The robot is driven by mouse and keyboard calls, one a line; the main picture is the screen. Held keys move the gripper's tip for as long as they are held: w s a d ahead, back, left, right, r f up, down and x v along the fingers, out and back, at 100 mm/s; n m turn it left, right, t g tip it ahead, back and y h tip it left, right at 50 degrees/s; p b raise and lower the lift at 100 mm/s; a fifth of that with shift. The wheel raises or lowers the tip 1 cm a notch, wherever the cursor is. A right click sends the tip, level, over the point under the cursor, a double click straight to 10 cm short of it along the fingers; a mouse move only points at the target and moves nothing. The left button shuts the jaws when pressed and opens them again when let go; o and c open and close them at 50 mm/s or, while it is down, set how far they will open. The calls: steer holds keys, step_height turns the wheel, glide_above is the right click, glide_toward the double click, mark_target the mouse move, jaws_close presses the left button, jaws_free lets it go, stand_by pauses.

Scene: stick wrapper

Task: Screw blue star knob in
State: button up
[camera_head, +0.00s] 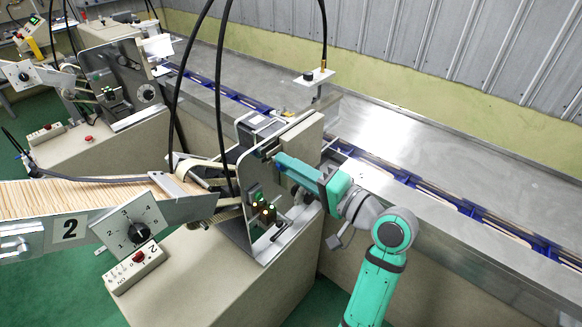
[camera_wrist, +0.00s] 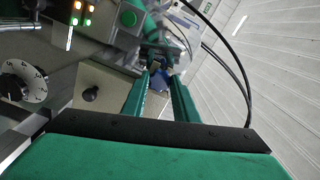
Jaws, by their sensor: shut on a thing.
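The blue star knob (camera_wrist: 160,79) shows as a small dark blue shape between the tips of my gripper (camera_wrist: 161,76) in the wrist view. The two green fingers are shut on it, and its outline is partly hidden by them. In the head view my gripper (camera_head: 277,158) reaches left to the upper part of the wrapper machine's metal plate (camera_head: 243,215). The knob cannot be made out there. How deep the knob sits in its hole cannot be told.
Green and orange lit buttons (camera_head: 264,210) sit on the plate below my gripper. A numbered dial (camera_head: 139,233) and a switch box (camera_head: 135,268) are at lower left. Black cables (camera_head: 222,90) hang over the machine. A conveyor (camera_head: 450,200) runs behind my arm.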

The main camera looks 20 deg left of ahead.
steer(key=shift+a, duration=0.1)
stand_by(0.5)
steer(key=m, duration=2.3)
steer(key=shift+f, duration=0.15)
steer(key=o, duration=0.9)
